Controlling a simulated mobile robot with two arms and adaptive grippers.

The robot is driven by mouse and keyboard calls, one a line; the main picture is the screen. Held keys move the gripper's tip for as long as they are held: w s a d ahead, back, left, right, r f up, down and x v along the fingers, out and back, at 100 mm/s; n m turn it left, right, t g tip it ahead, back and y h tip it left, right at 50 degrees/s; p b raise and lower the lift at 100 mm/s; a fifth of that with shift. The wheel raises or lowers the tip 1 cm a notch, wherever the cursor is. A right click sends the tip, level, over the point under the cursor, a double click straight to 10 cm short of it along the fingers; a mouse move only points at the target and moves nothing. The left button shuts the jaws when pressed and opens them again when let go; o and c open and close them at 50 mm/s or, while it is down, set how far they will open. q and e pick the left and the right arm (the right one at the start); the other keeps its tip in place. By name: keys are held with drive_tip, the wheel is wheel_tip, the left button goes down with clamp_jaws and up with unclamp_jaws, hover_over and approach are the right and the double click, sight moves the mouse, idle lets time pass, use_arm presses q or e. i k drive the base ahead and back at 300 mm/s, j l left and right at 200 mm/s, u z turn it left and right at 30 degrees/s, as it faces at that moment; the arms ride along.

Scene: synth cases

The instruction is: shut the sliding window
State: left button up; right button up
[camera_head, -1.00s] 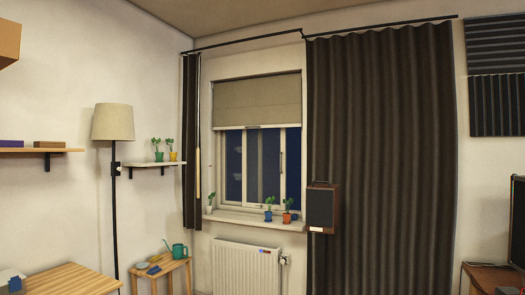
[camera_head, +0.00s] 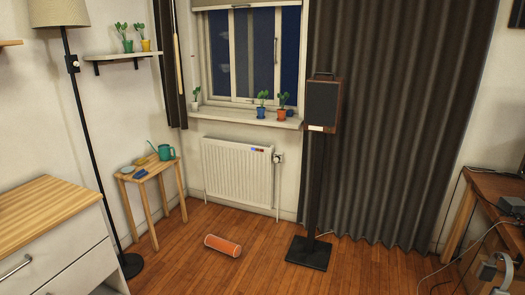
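The sliding window (camera_head: 232,99) is in the back wall, with a pale frame and dark blue night behind it. A sash stile with a small dark handle (camera_head: 276,50) stands a little left of the right jamb. A dark blue strip (camera_head: 290,45) shows between that stile and the jamb. I cannot tell for sure whether glass fills this strip. The window's top is hidden by a beige blind (camera_head: 245,4) and the picture's edge. Neither of my grippers is in view.
Potted plants (camera_head: 262,112) stand on the sill (camera_head: 240,116), above a white radiator (camera_head: 237,170). A speaker (camera_head: 322,103) on a black stand is right of the window. An orange cylinder (camera_head: 223,245) lies on the floor. A side table (camera_head: 150,172) stands left, a desk (camera_head: 490,190) right.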

sight(255, 34)
drive_tip(key=i+u, duration=0.15)
drive_tip(key=i, duration=1.9)
